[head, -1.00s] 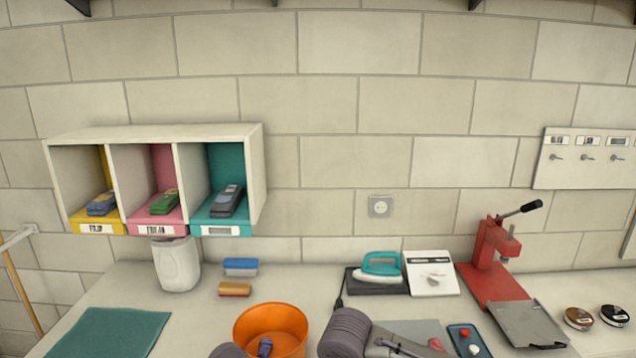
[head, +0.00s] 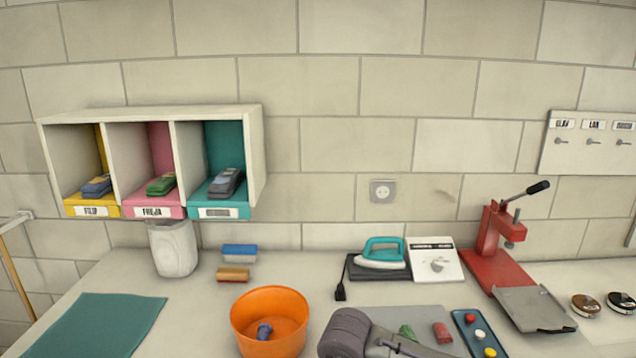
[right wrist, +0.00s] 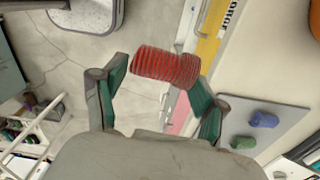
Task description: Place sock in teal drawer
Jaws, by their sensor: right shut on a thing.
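The teal drawer (head: 240,212) is the right-hand bin of the white wall cubby in the head view, with a pale label on its front. A dark grey object (head: 227,182) lies in it. In the right wrist view, my right gripper (right wrist: 157,74) is shut on a red ribbed roll (right wrist: 165,66), which looks like a rolled sock. The roll lies across between the fingertips. In the head view, my right arm enters at the bottom centre, and I cannot clearly make out its gripper there. My left gripper is not in view.
Yellow (head: 82,207) and pink (head: 145,208) bins sit beside the teal one. Below are a white canister (head: 173,248), an orange bowl (head: 250,322) holding something blue, an iron (head: 381,254) and a red press (head: 494,262).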

